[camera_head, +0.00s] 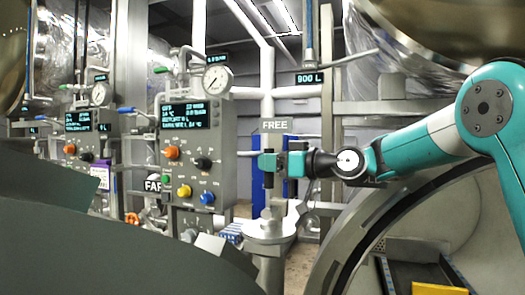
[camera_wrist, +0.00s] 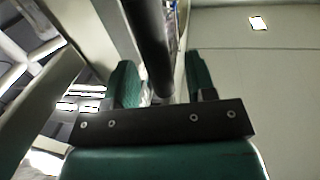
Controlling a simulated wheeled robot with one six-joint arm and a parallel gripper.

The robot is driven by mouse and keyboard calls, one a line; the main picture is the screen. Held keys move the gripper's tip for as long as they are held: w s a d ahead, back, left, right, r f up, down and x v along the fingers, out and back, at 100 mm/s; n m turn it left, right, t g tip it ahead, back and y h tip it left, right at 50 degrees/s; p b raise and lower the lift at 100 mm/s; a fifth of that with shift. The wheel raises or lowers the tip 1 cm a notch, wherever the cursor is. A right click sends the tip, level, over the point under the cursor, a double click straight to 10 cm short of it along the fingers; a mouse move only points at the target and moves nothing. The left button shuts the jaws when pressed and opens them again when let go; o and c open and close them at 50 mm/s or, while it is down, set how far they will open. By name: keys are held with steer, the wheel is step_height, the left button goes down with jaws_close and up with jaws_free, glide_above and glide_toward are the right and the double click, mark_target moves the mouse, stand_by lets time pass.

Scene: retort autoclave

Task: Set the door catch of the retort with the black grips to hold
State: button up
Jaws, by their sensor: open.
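The door catch shows a dark upright grip (camera_head: 268,178) on a grey post (camera_head: 270,228), below a sign reading FREE (camera_head: 275,125). My gripper (camera_head: 270,160) is at this grip, reaching in from the right. In the wrist view a black bar (camera_wrist: 150,45) runs between the two green fingers of my gripper (camera_wrist: 161,82), with a gap visible at the right finger. The jaws are open around the bar and not closed on it. The fingers and wrist hide part of the catch in the head view.
A control panel (camera_head: 197,150) with a lit display, knobs and a gauge (camera_head: 217,79) stands left of the catch. A second panel (camera_head: 82,135) is farther left. The round retort opening (camera_head: 345,262) is at lower right, under my arm.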

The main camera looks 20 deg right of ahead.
steer(key=shift+p+x, duration=0.45)
steer(key=shift+x, duration=1.1)
steer(key=shift+c, duration=0.3)
jaws_close()
steer(key=shift+s+f+b, duration=0.1)
steer(key=shift+f+b, duration=0.05)
steer(key=shift+b, duration=0.2)
